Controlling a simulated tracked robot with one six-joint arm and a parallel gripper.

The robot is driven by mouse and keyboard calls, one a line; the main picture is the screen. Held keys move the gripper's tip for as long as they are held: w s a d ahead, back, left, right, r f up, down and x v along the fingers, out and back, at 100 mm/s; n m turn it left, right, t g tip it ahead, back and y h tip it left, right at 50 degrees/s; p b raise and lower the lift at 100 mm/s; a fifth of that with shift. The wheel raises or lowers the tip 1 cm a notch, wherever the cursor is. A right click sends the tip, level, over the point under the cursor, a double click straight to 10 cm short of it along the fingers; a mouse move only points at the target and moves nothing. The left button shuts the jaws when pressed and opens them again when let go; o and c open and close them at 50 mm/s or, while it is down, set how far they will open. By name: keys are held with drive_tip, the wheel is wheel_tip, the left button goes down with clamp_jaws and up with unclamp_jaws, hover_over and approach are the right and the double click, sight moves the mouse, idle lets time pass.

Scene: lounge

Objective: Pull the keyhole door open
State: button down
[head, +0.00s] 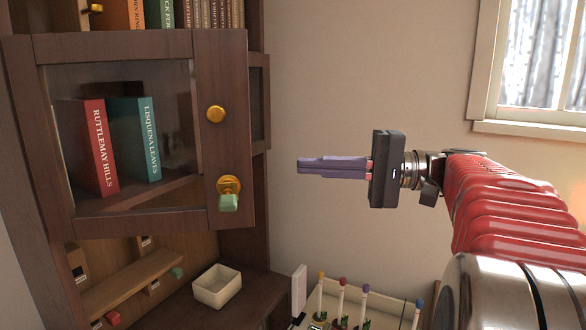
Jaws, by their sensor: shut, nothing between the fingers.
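The keyhole door (222,60) is a dark wood frame with a glass pane, at the left in the head view. A round gold knob (216,114) sits on its right stile. Below the knob is a gold keyhole plate (228,184) with a green-headed key (229,203) in it. I cannot tell whether the door is flush or slightly ajar. My gripper (300,166) has purple fingers pressed together, pointing left. It is empty, in the air to the right of the door, apart from the knob and key.
Behind the glass stand a red book (96,148) and a teal book (147,138). Below are an open shelf (135,278) and a cream box (217,287). A tray (385,299) with several colour-topped tubes lies below my gripper. A window (545,60) is at the upper right.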

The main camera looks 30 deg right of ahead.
drive_tip(key=w+a, duration=0.1)
drive_tip(key=a, duration=0.8)
drive_tip(key=shift+w, duration=0.25)
idle(0.4)
drive_tip(key=shift+s, duration=0.15)
